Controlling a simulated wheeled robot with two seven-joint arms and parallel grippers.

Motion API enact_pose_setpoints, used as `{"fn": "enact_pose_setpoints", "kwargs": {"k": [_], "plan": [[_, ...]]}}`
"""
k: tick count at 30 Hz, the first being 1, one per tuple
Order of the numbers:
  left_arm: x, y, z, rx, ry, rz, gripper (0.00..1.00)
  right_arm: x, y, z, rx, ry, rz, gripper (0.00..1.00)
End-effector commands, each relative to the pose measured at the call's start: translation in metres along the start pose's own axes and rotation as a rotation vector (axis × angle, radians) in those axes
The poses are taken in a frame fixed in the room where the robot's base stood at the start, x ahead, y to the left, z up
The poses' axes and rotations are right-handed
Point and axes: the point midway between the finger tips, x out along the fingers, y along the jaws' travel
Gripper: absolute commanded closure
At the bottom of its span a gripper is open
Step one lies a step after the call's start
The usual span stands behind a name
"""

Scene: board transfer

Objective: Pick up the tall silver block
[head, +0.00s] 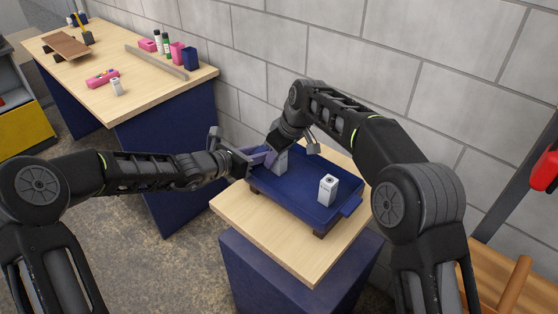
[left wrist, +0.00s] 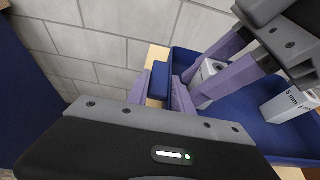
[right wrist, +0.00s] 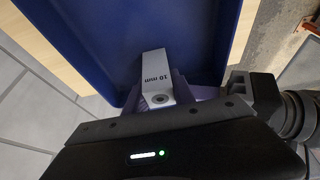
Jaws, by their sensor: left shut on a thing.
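A silver block (head: 280,162) marked 10 mm stands in the blue tray (head: 300,204), near its left end. It also shows in the left wrist view (left wrist: 208,71) and the right wrist view (right wrist: 154,66). My right gripper (head: 277,152) is at this block, its purple fingers on either side of it; they look open, with contact unclear. My left gripper (head: 252,160) is shut at the tray's left end, its fingers (left wrist: 181,96) by the tray handle (left wrist: 158,80). A second silver block (head: 328,190), marked 5 mm (left wrist: 290,101), stands farther right in the tray.
The tray rests on raised supports on a small wooden-topped table (head: 255,236) against a block wall (head: 440,60). A larger table (head: 130,62) at the back left holds a small silver block (head: 116,87), a pink item (head: 103,78) and several bottles and boxes.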

Motion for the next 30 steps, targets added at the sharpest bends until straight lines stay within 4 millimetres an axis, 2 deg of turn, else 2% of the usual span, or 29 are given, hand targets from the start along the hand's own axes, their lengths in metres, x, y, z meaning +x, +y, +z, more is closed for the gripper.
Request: {"fn": "enact_pose_setpoints", "kwargs": {"k": [2,10,25,30], "plan": [[0.0,0.0,0.002,0.0,-0.003,0.0,1.0,0.0,0.0,0.0,0.0,0.0,0.0,0.77],[0.0,0.0,0.002,0.0,-0.003,0.0,1.0,0.0,0.0,0.0,0.0,0.0,0.0,0.99],[0.0,0.0,0.002,0.0,-0.003,0.0,1.0,-0.001,0.0,-0.001,0.0,0.001,0.001,1.0],[0.0,0.0,0.002,0.0,-0.003,0.0,1.0,-0.012,0.0,-0.006,0.0,0.003,0.002,1.0]]}}
